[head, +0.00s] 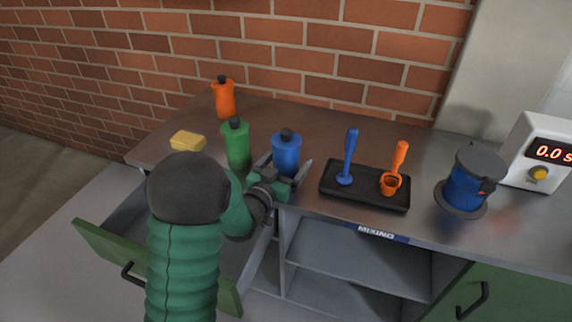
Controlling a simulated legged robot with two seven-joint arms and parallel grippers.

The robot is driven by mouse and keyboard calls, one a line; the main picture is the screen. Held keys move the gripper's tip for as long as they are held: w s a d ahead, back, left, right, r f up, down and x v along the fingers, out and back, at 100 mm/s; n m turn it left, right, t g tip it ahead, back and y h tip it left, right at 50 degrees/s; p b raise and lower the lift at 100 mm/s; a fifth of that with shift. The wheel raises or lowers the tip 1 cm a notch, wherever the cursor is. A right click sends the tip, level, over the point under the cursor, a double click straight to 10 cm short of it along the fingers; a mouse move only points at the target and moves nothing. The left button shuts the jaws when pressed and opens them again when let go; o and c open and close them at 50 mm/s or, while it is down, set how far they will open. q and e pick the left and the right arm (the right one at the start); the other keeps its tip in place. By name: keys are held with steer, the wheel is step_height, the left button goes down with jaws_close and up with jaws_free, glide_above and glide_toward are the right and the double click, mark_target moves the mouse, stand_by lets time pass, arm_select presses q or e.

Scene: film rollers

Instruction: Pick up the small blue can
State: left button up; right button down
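A small blue bottle-like can (286,155) with a black cap stands upright on the grey counter, left of the black tray. My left gripper (283,168) is in front of it at its lower part. Its fingers are spread apart, one on each side of the can; I cannot tell whether they touch it. The gripper hides the can's base. A larger blue can (464,187) with a dark lid stands at the right on a dark round base. My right gripper is not in view.
A green bottle (238,146) stands close to my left forearm, with an orange bottle (224,100) and yellow sponge (187,141) behind. The black tray (365,197) holds a blue and an orange tool. A timer (540,153) is at far right. A drawer (107,253) is open.

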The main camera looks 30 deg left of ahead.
arm_select(q)
steer(key=shift+d+r, duration=0.15)
steer(key=shift+d, duration=0.05)
steer(key=shift+c, duration=0.2)
steer(key=shift+a+f, duration=0.2)
steer(key=shift+a, duration=0.2)
steer(key=c, duration=1)
steer(key=shift+d, duration=0.2)
jaws_close()
steer(key=shift+r, duration=0.1)
steer(key=shift+r, duration=0.15)
